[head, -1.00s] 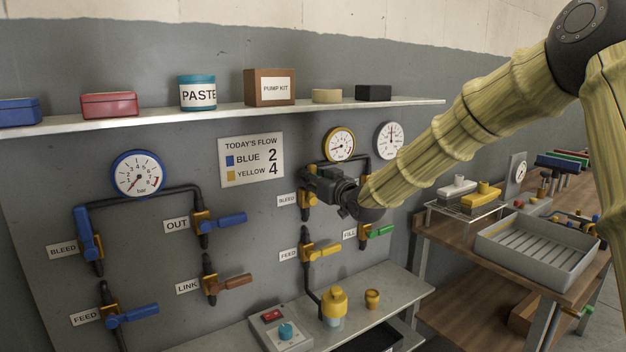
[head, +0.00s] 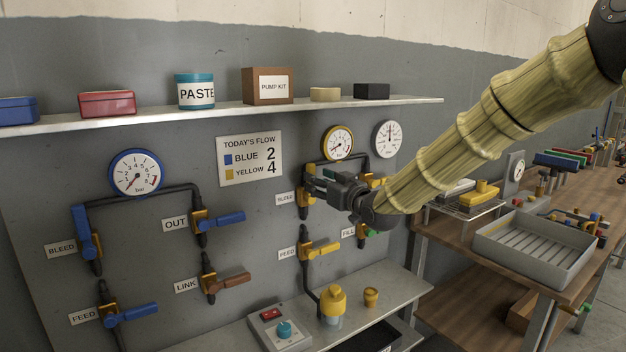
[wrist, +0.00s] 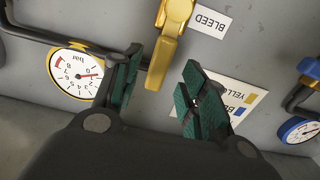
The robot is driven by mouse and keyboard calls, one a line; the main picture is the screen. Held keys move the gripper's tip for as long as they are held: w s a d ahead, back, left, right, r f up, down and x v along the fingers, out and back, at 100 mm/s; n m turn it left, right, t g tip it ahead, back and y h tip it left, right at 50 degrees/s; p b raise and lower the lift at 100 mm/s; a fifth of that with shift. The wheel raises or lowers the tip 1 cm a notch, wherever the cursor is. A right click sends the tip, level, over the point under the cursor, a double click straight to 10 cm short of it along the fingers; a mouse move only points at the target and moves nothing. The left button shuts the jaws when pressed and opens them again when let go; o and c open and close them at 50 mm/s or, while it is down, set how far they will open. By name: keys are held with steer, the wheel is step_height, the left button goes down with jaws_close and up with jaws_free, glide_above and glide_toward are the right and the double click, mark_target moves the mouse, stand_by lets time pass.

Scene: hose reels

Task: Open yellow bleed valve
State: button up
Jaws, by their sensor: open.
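The yellow bleed valve (head: 303,199) is on the wall panel beside its BLEED label (head: 285,198), below the yellow-rimmed gauge (head: 338,143). My gripper (head: 312,178) is open at the valve and partly covers it in the head view. In the wrist view, the valve's yellow handle (wrist: 161,65) shows between the two green-padded fingers of my gripper (wrist: 164,72), apart from both pads. The handle points toward the palm in that view. The wrist view is turned, so the BLEED label (wrist: 210,20) is upside down.
The yellow FEED valve (head: 320,249) is below, and the green-handled FILL valve (head: 368,233) is partly behind my wrist. A shelf (head: 220,110) with boxes runs above. A ledge (head: 385,300) with a yellow-capped bottle (head: 333,300) lies below. A workbench with a grey tray (head: 530,243) stands right.

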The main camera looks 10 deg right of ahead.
steer(key=v, duration=0.7)
steer(key=shift+f, duration=0.15)
steer(key=s+f+m+g+h+p, duration=0.1)
steer(key=s+f+g, duration=0.1)
steer(key=f, duration=0.9)
steer(key=s+f+m+g+h, duration=0.1)
steer(key=s+f+g, duration=0.1)
steer(key=f, duration=0.9)
steer(key=s+f+m+g+h+p, duration=0.1)
steer(key=s+f+g, duration=0.1)
steer(key=s+f, duration=0.65)
steer(key=s+f+m+g+h, duration=0.15)
steer(key=s+f, duration=0.35)
steer(key=f, duration=0.7)
steer(key=s+d+f+g+h, duration=0.1)
steer(key=s+f+g, duration=0.2)
steer(key=s, duration=0.8)
steer(key=s+d+f+g+h+p, duration=0.1)
steer(key=s+d+f+g, duration=0.1)
steer(key=s+f, duration=0.6)
steer(key=s+d+f+g+h, duration=0.1)
steer(key=s+f+g, duration=0.3)
steer(key=s, duration=1.2)
step_height(320, 180, down, 2)
steer(key=shift+d+f+m+p, duration=0.2)
steer(key=shift+d+m+p, duration=0.15)
steer(key=shift+m+p, duration=0.1)
